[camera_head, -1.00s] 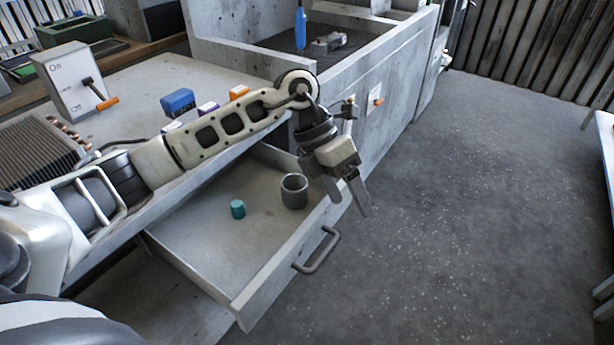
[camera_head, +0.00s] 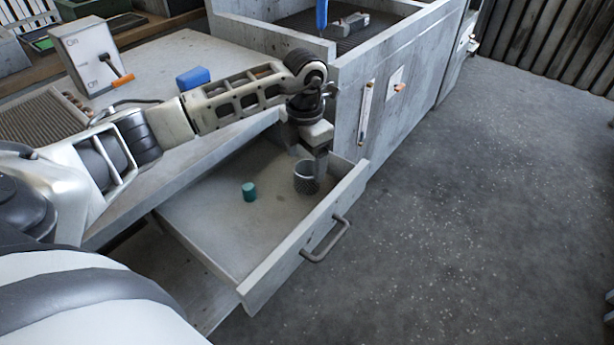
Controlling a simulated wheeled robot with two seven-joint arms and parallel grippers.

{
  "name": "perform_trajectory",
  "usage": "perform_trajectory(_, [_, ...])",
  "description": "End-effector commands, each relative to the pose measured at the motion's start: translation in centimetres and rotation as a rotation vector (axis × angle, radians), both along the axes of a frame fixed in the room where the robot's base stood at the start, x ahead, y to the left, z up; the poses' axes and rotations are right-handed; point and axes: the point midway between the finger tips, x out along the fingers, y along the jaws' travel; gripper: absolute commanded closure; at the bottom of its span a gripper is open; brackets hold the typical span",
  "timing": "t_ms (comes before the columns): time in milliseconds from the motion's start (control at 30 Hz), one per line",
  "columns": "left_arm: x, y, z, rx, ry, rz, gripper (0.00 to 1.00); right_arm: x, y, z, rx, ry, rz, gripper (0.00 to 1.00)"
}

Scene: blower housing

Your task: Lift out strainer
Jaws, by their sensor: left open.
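The strainer, a dark grey mesh cup (camera_head: 306,184), stands upright in the open drawer (camera_head: 215,238), near its far right end. My left gripper (camera_head: 321,172) points down at the strainer's right rim and is open. One finger shows against the rim; the other is hidden, and I cannot tell whether the gripper touches the strainer. My right gripper is not in view.
A small teal cylinder (camera_head: 249,191) stands in the drawer left of the strainer. The drawer handle (camera_head: 327,240) sticks out in front. A blue block (camera_head: 193,78) and a lever switch box (camera_head: 92,58) stand on the worktop above.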

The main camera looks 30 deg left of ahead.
Motion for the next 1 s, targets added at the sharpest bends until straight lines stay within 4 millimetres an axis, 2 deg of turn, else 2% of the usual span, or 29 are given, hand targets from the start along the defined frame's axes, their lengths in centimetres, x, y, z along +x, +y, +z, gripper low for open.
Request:
perform_trajectory(333, [-0.1, -0.5, -4.5, -0.003, 0.003, 0.000, 0.24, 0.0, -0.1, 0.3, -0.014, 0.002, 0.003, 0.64])
perform_trajectory(467, [-0.1, -0.5, -5.2, -0.002, 0.002, -0.001, 0.24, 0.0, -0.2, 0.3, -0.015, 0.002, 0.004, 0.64])
perform_trajectory(667, [0.0, -0.5, -5.2, -0.002, 0.001, -0.001, 0.24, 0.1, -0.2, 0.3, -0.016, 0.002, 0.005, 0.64])
perform_trajectory(833, [0.0, -0.5, -5.2, -0.002, 0.001, -0.001, 0.71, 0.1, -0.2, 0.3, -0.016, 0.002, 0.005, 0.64])
perform_trajectory(867, [0.0, -0.5, -5.2, -0.002, 0.001, -0.001, 0.75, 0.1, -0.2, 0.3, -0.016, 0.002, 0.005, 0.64])
perform_trajectory(1000, [0.0, -0.5, -5.1, -0.002, 0.000, -0.001, 0.75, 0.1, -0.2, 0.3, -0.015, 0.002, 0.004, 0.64])
